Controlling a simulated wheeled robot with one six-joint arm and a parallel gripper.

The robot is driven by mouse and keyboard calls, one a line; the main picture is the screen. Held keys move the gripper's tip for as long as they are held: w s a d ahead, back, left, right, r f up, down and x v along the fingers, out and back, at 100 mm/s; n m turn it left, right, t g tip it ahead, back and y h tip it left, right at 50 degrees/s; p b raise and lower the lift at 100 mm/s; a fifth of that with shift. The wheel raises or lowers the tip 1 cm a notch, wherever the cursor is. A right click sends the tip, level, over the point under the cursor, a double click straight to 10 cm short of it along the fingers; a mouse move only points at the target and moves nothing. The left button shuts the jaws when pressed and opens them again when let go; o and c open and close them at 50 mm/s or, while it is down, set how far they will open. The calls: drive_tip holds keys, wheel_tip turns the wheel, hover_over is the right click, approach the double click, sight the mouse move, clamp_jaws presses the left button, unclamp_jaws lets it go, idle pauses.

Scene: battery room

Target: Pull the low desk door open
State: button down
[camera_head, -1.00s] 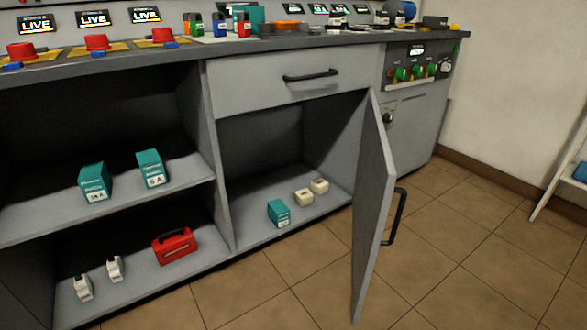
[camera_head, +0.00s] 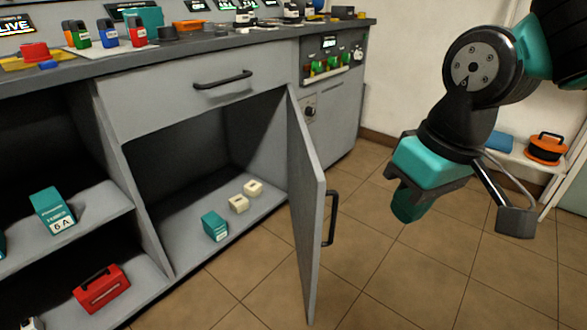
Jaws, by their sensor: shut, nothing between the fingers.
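The low desk door (camera_head: 307,210) is a grey panel hinged at the right side of the lower compartment. It stands swung wide open, its edge toward me. Its black bar handle (camera_head: 331,218) is on the right-hand face. My gripper (camera_head: 410,206) is at the right of the view, above the floor and to the right of the handle, clear of the door. It is shut and empty; its fingertips are hard to make out. Inside the open compartment are a teal box (camera_head: 215,226) and two cream blocks (camera_head: 238,204).
A shut drawer (camera_head: 205,92) with a black handle is above the compartment. Open shelves at left hold a teal box (camera_head: 52,212) and a red case (camera_head: 101,288). A pale bench at right carries an orange reel (camera_head: 546,148). Tiled floor is clear right of the door.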

drive_tip(key=w+a+r+m+t+h+p, duration=0.1)
drive_tip(key=w+a+r+h+p, duration=0.15)
drive_tip(key=w+a, duration=0.55)
drive_tip(key=w+a+f+m+t+h+p, duration=0.2)
drive_tip(key=w+a+m+h+p, duration=0.15)
drive_tip(key=w+a, duration=0.45)
drive_tip(key=m+t+h+b, duration=0.1)
drive_tip(key=b, duration=0.1)
approach(310, 185)
drive_tip(key=shift+x, duration=2.55)
drive_tip(key=shift+s, duration=0.1)
